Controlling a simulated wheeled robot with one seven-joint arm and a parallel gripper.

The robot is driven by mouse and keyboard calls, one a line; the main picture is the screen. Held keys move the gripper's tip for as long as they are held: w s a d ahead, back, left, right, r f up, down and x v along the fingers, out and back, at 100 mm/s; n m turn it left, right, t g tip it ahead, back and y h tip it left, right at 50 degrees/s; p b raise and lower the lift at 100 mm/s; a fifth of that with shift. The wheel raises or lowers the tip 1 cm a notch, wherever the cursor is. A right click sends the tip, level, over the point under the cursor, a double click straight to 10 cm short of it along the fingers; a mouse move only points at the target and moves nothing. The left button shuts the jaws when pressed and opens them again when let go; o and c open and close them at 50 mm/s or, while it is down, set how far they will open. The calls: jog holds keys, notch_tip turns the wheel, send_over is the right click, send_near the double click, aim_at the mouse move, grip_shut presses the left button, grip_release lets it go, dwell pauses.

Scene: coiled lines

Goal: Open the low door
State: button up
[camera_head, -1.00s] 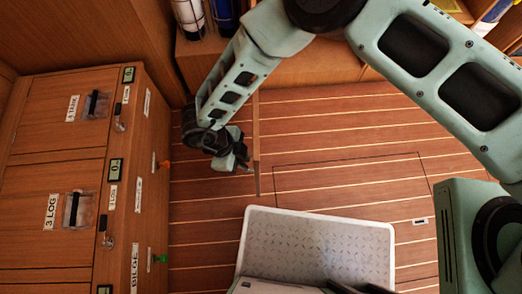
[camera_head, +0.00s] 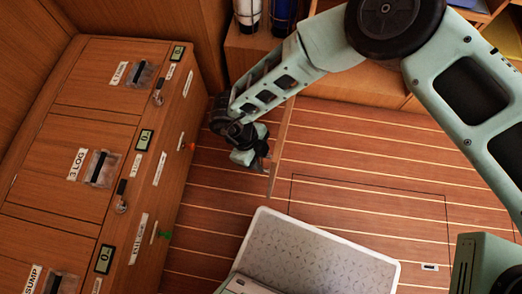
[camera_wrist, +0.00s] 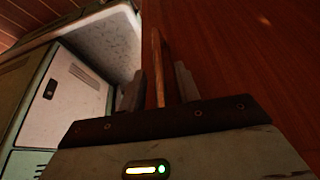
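The low door (camera_head: 281,140) is seen almost edge-on in the head view, as a thin wooden panel standing out from the low locker at the back, so it is ajar. My gripper (camera_head: 264,158) is low by the floor, close to the door's free end. In the wrist view a narrow wooden edge, which looks like the door (camera_wrist: 157,65), stands between the two fingers of my gripper (camera_wrist: 158,88). Gaps show on both sides of it, so the fingers are apart and not clamped. Any handle or latch on the door is hidden.
A wooden cabinet (camera_head: 60,165) with labelled fronts, small displays and keys stands at the left. Bottles (camera_head: 283,15) stand on the locker top behind my arm. The striped plank floor (camera_head: 350,150) right of the door is clear, with a flush hatch outline.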

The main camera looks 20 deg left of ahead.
jog(key=p+v, duration=0.2)
jog(key=v, duration=1.5)
jog(key=shift+w+a+r, duration=0.1)
jog(key=shift+a+r, duration=0.05)
